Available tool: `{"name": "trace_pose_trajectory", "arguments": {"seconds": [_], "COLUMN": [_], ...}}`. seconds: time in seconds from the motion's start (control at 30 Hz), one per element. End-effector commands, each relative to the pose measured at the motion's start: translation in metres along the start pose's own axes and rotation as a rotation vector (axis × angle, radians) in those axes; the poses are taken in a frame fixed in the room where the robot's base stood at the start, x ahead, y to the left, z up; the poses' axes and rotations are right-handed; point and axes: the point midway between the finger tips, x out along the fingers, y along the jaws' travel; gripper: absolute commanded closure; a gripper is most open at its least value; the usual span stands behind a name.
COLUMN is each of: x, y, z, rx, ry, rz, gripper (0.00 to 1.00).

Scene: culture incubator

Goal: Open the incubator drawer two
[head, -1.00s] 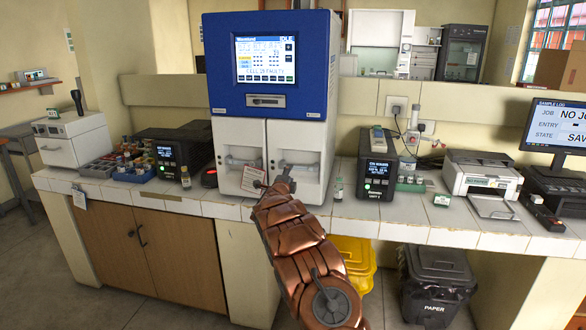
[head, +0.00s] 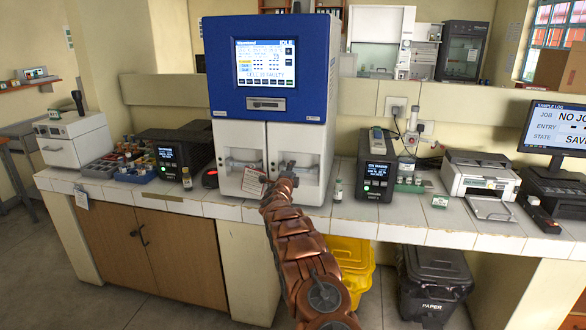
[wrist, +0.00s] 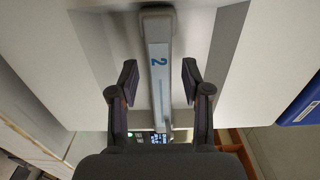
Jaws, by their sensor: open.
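The incubator (head: 268,70) is a blue and white cabinet on the tiled bench, with a lit screen and two tall white drawer fronts side by side below. Drawer two (head: 295,143) appears to be the right-hand front and looks shut. Its grey handle, marked with a blue 2 (wrist: 158,62), runs through the middle of the wrist view. My gripper (wrist: 159,82) is open, with one finger on each side of the handle and gaps on both sides. In the head view my gripper (head: 286,174) is small and dark in front of the right-hand front, and partly hides its handle.
A paper tag (head: 253,182) hangs on the left-hand front. A small vial (head: 338,190) stands on the bench just right of the incubator. Dark box units stand on both sides, the right one here (head: 376,178). A yellow bin (head: 350,265) and a black bin (head: 435,285) are below.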

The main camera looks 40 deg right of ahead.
Motion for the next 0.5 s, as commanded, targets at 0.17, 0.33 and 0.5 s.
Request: {"name": "trace_pose_trajectory", "arguments": {"seconds": [0.17,0.33,0.5], "x": [0.007,0.0104,0.0113], "y": [-0.0004,-0.0011,0.0], "z": [-0.0009,-0.001,-0.0013], "rx": [-0.001,-0.002,-0.004], "ry": [0.0,-0.001,-0.001], "rz": [0.001,-0.002,-0.002], "gripper": [0.52,0.52,0.52]}}
